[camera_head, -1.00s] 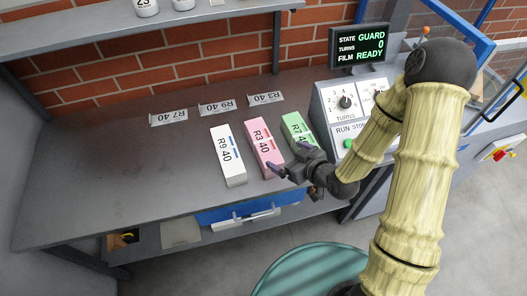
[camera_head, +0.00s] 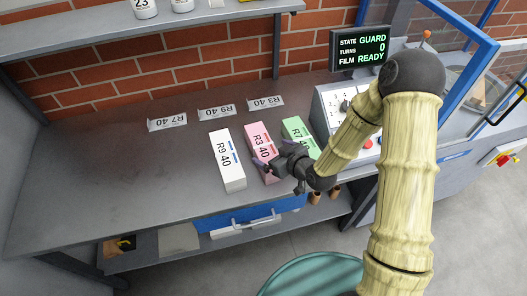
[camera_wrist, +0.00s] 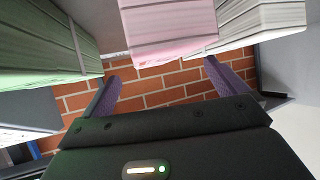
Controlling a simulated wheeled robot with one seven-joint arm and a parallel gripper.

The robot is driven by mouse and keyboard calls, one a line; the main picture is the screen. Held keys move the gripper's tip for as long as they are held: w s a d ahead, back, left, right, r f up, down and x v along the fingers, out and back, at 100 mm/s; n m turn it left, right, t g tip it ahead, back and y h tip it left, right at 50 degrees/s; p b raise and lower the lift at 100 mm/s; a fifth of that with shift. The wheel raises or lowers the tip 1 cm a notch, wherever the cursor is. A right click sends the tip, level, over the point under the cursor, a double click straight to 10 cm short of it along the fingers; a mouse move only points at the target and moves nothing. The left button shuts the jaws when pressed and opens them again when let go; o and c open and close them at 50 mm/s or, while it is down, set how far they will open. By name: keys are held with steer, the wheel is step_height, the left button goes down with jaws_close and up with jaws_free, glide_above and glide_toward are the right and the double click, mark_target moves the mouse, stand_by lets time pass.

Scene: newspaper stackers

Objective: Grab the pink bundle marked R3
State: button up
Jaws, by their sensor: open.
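The pink bundle marked R3 40 (camera_head: 258,138) lies on the grey table between a white bundle marked R9 40 (camera_head: 228,160) and a green bundle marked R7 (camera_head: 297,130). My open gripper (camera_head: 272,155) is at the near end of the pink bundle and hides part of it in the head view. In the wrist view the pink bundle (camera_wrist: 168,30) lies ahead, between the lines of my two purple-padded fingers (camera_wrist: 161,72). The green bundle (camera_wrist: 40,40) is at left and the white one (camera_wrist: 260,22) at right. Contact with the pink bundle cannot be told.
A display (camera_head: 360,48) reads GUARD, 0, READY, above a control box (camera_head: 328,103) at right. The table's left side is clear.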

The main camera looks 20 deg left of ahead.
mark_target(265, 147)
steer(key=shift+w+a+f+p, duration=0.15)
steer(key=shift+w+a+p, duration=0.15)
steer(key=shift+w+a, duration=0.15)
steer(key=p+x, duration=0.1)
steer(key=x, duration=0.3)
steer(key=shift+w+d, duration=0.15)
steer(key=shift+d, duration=0.1)
steer(key=c, duration=2)
